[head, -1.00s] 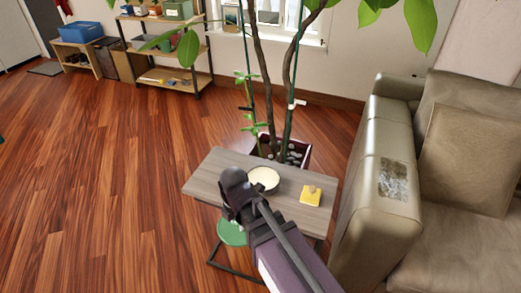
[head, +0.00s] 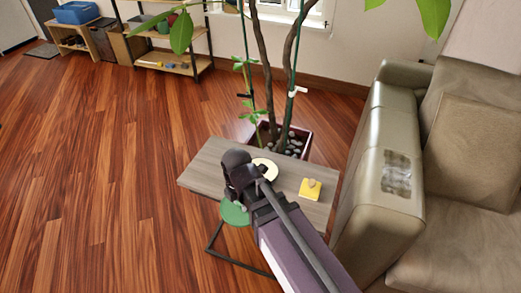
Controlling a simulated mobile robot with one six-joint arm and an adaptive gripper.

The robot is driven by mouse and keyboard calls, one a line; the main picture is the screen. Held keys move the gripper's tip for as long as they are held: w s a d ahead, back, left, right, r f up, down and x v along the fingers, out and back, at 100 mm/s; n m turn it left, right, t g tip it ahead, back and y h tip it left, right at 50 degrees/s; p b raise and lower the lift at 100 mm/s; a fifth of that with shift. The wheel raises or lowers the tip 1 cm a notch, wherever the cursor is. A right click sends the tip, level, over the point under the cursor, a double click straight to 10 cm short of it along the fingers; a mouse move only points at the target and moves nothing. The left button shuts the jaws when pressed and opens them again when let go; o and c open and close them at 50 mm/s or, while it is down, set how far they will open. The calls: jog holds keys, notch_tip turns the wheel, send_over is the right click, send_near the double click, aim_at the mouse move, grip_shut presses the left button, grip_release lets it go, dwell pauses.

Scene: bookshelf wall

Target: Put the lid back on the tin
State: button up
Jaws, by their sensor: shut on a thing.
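My gripper (head: 236,187) is seen from behind and above, over the left front part of the small grey-brown table (head: 208,165). A round green disc, which looks like the lid (head: 235,213), hangs just below the gripper and overlaps the table's front edge in the picture. The gripper appears shut on it, though its fingers are mostly hidden. A round, cream-coloured thing, which looks like the open tin (head: 268,166), stands on the table just right of and beyond the gripper. My gripper partly covers it.
A yellow block with a small knob (head: 310,189) sits on the table's right part. A potted plant (head: 295,143) stands behind the table, its stems rising close by. A beige sofa (head: 385,220) stands at the right. The wooden floor at the left is clear.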

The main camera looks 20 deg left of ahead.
jog(key=w+r+p, duration=0.2)
jog(key=w+p, duration=0.1)
jog(key=w, duration=0.6)
jog(key=w+d+r+p, duration=0.1)
jog(key=w+r+p, duration=0.1)
jog(key=w, duration=0.6)
jog(key=shift+w+r+p, duration=0.35)
jog(key=shift+r+p, duration=0.05)
jog(key=shift+r, duration=0.45)
jog(key=shift+f, duration=0.1)
jog(key=shift+f+b, duration=3.05)
jog(key=shift+b, duration=0.15)
jog(key=shift+f, duration=0.2)
jog(key=o, duration=1)
